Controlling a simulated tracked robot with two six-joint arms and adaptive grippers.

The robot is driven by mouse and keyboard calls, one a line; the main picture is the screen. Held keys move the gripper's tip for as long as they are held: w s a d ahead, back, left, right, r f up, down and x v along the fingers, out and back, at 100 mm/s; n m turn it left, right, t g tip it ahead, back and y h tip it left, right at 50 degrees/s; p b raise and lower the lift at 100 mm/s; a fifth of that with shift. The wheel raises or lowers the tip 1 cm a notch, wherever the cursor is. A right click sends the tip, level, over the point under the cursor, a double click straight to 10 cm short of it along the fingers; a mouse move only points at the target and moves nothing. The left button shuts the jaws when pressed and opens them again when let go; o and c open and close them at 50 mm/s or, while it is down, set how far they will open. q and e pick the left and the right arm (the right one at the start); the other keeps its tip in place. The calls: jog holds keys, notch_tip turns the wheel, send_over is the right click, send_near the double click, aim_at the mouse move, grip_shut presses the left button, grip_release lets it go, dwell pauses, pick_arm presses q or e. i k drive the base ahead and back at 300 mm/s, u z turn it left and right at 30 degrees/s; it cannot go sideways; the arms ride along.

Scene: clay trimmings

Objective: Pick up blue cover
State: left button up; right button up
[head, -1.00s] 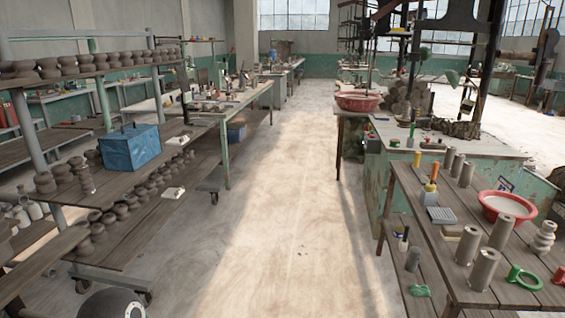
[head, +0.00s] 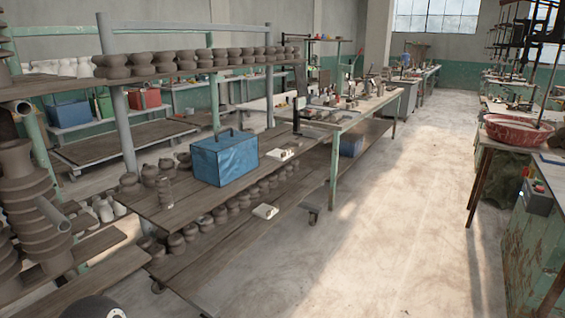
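A blue box-shaped thing (head: 224,157), which looks like a blue cover over a box, stands upright on the middle wooden shelf (head: 190,205) of the rack at left of centre. A small handle shows on its top. I cannot tell whether the cover is separate from what is under it. Neither of my grippers is in view.
Clay pots (head: 150,172) stand left of the blue thing, and a white item (head: 283,154) lies to its right. A stack of dark clay pieces (head: 20,215) is at far left. The aisle floor (head: 390,190) is clear. A red basin (head: 519,130) is at right.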

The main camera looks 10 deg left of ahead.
aim_at(218, 160)
jog(key=u, duration=0.2)
jog(key=i, duration=0.8)
jog(key=u, duration=0.3)
jog(key=k, duration=0.8)
jog(key=u, duration=0.4)
jog(key=i, duration=0.9)
jog(key=z, duration=1.85)
